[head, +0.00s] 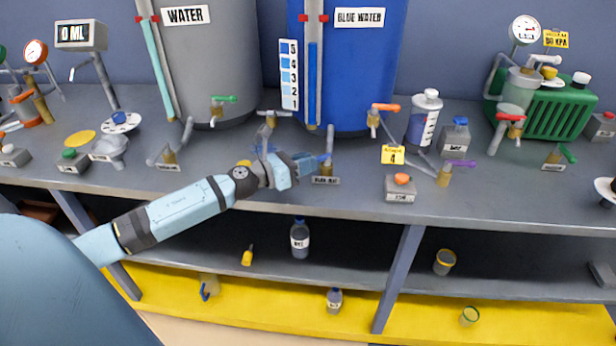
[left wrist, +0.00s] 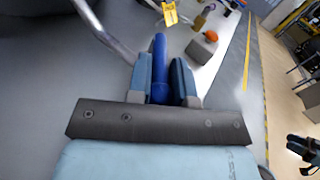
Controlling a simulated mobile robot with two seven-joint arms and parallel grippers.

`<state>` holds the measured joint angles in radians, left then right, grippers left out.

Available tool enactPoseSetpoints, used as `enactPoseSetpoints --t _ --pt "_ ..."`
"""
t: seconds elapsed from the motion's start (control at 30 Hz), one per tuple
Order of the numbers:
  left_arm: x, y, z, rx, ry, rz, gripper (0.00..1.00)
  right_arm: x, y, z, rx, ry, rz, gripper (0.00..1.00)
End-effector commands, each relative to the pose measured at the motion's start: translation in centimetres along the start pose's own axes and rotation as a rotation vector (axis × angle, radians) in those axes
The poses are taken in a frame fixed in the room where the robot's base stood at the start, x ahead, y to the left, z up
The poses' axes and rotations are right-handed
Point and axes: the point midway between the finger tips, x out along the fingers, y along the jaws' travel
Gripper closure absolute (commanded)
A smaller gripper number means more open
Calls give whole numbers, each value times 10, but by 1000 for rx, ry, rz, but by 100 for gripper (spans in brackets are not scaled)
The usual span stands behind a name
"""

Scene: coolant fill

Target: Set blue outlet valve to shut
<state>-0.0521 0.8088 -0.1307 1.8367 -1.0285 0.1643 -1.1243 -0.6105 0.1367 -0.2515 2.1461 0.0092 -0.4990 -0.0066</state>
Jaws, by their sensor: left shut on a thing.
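The blue outlet valve stands on the bench in front of the blue tank (head: 355,75), which is labelled BLUE WATER. Its plate (head: 325,180) lies just in front of it. My left gripper (head: 306,163) reaches it from the left and hides part of the valve. In the left wrist view the valve's blue lever (left wrist: 159,65) lies between the two fingers (left wrist: 160,85). The gripper is shut on this lever. The lever points away from the palm, in line with the fingers. My right gripper is not recognisable in either view.
A pipe with an orange-handled valve (head: 385,108) and a yellow tag (head: 392,155) stand right of the gripper. A grey box with an orange knob (head: 400,188) sits near the bench's front edge. The grey WATER tank (head: 210,65) stands behind left.

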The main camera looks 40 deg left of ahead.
Motion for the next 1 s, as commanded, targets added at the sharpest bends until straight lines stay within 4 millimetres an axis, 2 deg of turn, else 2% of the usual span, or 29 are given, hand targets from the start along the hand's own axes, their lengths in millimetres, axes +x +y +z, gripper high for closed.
enactPoseSetpoints --t 0.03,0.4,0.67,0.7,0.8,1.0 --pt "0 2 -4 0 3 -16 100 2 0 5 3 3 -4 57" --pt "0 4 0 -1 14 -67 100 -1 -4 -5 17 33 -15 57" --pt "0 4 1 -1 14 -67 100 0 -5 -4 19 33 -16 57" --pt "0 4 1 -1 14 -67 78 0 -5 -4 19 32 -16 57" --pt "0 4 1 -1 14 -66 55 1 -5 -3 19 30 -16 57" --pt "0 4 1 -1 13 -66 55 1 -5 -1 19 27 -16 57"
